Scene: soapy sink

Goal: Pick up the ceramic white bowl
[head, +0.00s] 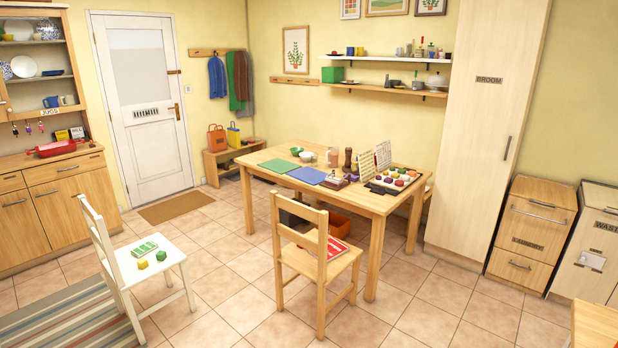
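A small white bowl (306,157) stands on the wooden table (262,167), towards its back edge, close to a small green bowl (296,151). It is small in the picture, and I cannot tell its material. A white dish (24,66) also shows on the dresser shelf at the left. Neither of my grippers shows in the head view, and nothing hides the white bowl from above.
Green and blue mats (307,175), a pepper mill (348,160) and a tray of colourful items (397,178) share the table. A wooden chair (318,262) stands at its near side, a white chair (150,250) to the left. Tiled floor between is clear.

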